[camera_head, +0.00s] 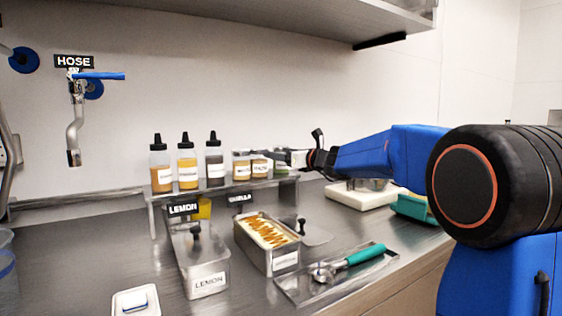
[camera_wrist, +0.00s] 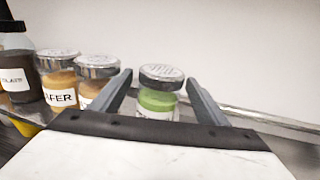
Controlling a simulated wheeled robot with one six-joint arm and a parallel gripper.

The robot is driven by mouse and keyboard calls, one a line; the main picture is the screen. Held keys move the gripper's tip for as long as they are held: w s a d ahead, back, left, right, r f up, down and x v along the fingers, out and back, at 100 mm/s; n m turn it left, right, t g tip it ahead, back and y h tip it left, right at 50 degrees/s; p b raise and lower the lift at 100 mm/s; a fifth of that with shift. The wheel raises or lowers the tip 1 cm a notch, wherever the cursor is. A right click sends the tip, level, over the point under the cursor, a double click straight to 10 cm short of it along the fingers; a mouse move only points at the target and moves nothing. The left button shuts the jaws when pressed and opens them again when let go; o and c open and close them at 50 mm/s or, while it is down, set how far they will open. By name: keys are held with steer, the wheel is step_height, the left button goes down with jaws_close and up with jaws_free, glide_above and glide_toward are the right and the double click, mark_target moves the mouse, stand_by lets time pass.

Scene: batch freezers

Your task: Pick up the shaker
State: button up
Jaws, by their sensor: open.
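A shaker (camera_wrist: 157,98) with green contents and a silver lid stands upright at the right end of a row on the raised shelf. My gripper (camera_wrist: 158,80) is open, with one finger on each side of this shaker in the wrist view. I cannot tell whether the fingers touch it. In the head view, my gripper (camera_head: 290,157) reaches in from the right and partly hides the green shaker (camera_head: 281,171). Two more lidded shakers stand to its left, one labelled WAFER (camera_wrist: 60,82) and a tan one (camera_wrist: 97,80).
Several squeeze bottles (camera_head: 187,170) stand further left on the steel shelf (camera_head: 225,188). Below are a LEMON tub (camera_head: 203,280), an open tub (camera_head: 283,262) and a green-handled scoop (camera_head: 365,254) on a tray. A white board (camera_head: 358,198) lies right.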

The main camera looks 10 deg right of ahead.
steer(key=c, duration=1.1)
steer(key=shift+c, duration=0.2)
step_height(320, 180, up, 10)
steer(key=shift+r, duration=0.1)
steer(key=shift+s, duration=0.1)
steer(key=shift+c, duration=0.2)
